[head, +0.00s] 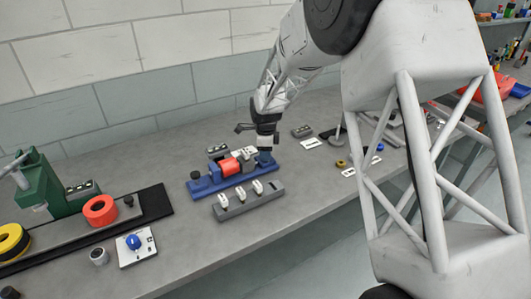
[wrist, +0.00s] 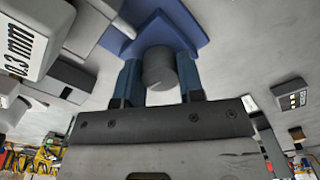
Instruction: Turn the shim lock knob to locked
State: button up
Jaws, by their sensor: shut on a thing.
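A blue fixture (head: 222,183) stands on the bench with a red cylinder (head: 231,166) in it. My gripper (head: 265,148) is over the right end of the fixture, pointing down. In the wrist view, my gripper's two blue fingers (wrist: 160,82) are shut on a dark grey round knob (wrist: 159,66), one on each side. The blue base (wrist: 178,28) shows behind the knob. In the head view the knob is hidden by the gripper. No lock marking is visible, so I cannot tell the knob's angle.
A grey rack (head: 268,203) with several white shims stands just in front of the fixture. A block marked 0.3 mm (wrist: 22,45) is close at left in the wrist view. A green press (head: 55,200) and a red ring (head: 100,209) are at the left. Small parts lie to the right.

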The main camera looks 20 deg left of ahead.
jog(key=shift+n, duration=0.5)
jog(key=n, duration=1.2)
jog(key=shift+n, duration=2.5)
jog(key=o, duration=0.9)
jog(key=shift+r, duration=0.15)
